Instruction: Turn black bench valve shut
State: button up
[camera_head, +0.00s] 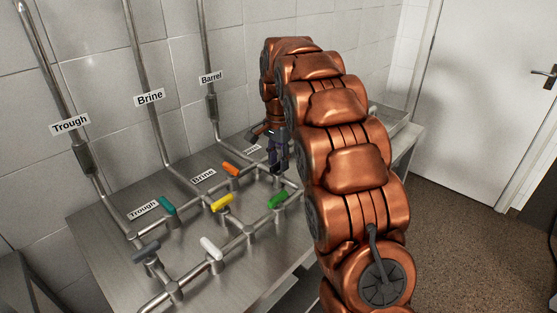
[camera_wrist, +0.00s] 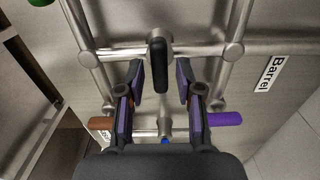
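The black valve (camera_wrist: 158,62) is a short rounded lever on a steel pipe, seen in the wrist view. Its length lies across the horizontal pipe it is mounted on. My gripper (camera_wrist: 160,82) is open, with one purple-padded finger on each side of the lever and a visible gap on both sides. I cannot tell how far the fingertips are above the pipe. In the head view my gripper (camera_head: 277,158) points down over the far part of the bench, and my arm and gripper hide the black valve.
Nearby levers are brown (camera_wrist: 101,123) and purple (camera_wrist: 225,119). On the bench (camera_head: 100,230) stand teal (camera_head: 168,205), orange (camera_head: 231,169), yellow (camera_head: 221,202), green (camera_head: 279,199), white (camera_head: 211,247) and grey (camera_head: 146,251) levers. A Barrel label (camera_wrist: 271,74) lies beside the pipes.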

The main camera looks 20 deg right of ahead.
aim_at(278, 164)
jog(key=shift+o, duration=0.3)
jog(key=shift+r, duration=0.1)
jog(key=shift+r, duration=3.7)
jog(key=shift+s+a, duration=0.15)
jog(key=shift+s, duration=0.1)
jog(key=s+a+r+n+g+p, duration=0.1)
jog(key=s+a+n+p, duration=0.2)
jog(key=s, duration=0.7)
jog(key=s+a+n, duration=0.4)
jog(key=s+a, duration=0.1)
jog(key=s, duration=0.4)
jog(key=s+a+f+n+p, duration=0.1)
jog(key=s+a+f+n, duration=0.1)
jog(key=s, duration=0.8)
jog(key=s+a+f+n+p, duration=0.1)
jog(key=s+f+n, duration=0.3)
jog(key=s, duration=0.7)
jog(key=shift+s+a+n+g, duration=0.2)
jog(key=shift+a+n+g, duration=0.2)
